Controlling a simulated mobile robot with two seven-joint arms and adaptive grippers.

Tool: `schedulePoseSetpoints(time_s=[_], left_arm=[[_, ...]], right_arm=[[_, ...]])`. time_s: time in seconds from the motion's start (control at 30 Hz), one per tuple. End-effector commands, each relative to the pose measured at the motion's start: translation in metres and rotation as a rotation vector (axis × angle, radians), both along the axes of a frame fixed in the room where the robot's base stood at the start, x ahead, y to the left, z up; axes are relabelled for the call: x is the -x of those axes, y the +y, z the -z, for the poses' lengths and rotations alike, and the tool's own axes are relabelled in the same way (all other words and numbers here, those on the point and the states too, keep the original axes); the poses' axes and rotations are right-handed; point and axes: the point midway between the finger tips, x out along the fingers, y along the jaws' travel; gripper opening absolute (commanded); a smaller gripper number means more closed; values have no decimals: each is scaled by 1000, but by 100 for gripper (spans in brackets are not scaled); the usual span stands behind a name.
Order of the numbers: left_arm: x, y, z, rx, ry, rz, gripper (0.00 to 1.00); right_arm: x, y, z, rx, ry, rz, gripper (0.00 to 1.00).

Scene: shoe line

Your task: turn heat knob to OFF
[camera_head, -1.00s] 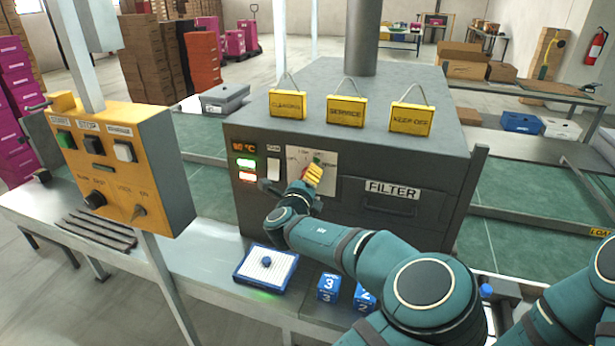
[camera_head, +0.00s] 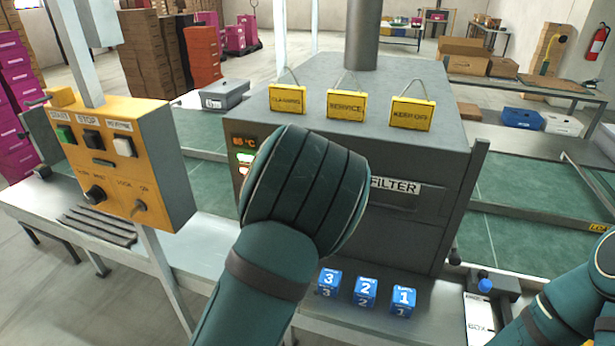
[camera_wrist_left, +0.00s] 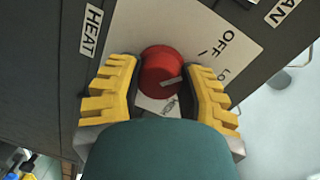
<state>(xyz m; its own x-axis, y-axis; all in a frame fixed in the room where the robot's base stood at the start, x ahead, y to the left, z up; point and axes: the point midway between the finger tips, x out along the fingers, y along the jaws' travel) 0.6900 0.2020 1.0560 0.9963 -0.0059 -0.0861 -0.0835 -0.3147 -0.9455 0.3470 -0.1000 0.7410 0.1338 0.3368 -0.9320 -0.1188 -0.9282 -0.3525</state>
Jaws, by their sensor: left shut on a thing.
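The red heat knob (camera_wrist_left: 160,64) sits on a white dial plate (camera_wrist_left: 185,28) beside the HEAT label (camera_wrist_left: 91,30) in the left wrist view. My left gripper (camera_wrist_left: 161,84) is shut on the knob, one yellow finger on each side. The knob's pale pointer line faces right, toward the right finger and the partly covered LO mark, below the OFF mark (camera_wrist_left: 228,45). In the head view my left arm (camera_head: 290,200) hides the knob, the dial and the left gripper. My right arm shows at the lower right, but its gripper is outside the picture.
The grey oven (camera_head: 405,165) carries yellow hanging signs and a FILTER label. An orange control box (camera_head: 125,160) stands at left. Blue numbered blocks (camera_head: 366,292) stand on the bench in front of the oven. A lit temperature display (camera_head: 243,142) shows partly past my arm.

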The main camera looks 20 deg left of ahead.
Motion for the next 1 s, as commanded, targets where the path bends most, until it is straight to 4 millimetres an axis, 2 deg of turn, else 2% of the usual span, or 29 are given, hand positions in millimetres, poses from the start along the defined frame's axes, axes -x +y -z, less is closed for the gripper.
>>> schedulePoseSetpoints(time_s=[0.3,0.87,0.9,0.97,1.0], left_arm=[[-1,3,-3,135,-5,-4,3],[-1,2,-3,163,-3,-4,3],[-1,2,-3,163,-3,-4,48],[-1,2,-3,163,-3,-4,69],[-1,2,-2,163,-2,-3,74]], right_arm=[[-1,0,7,0,-3,1,47],[-2,0,7,1,-4,0,47],[-2,0,7,1,-4,0,47],[-2,0,7,0,-4,1,47],[-2,0,7,1,-4,0,47]])
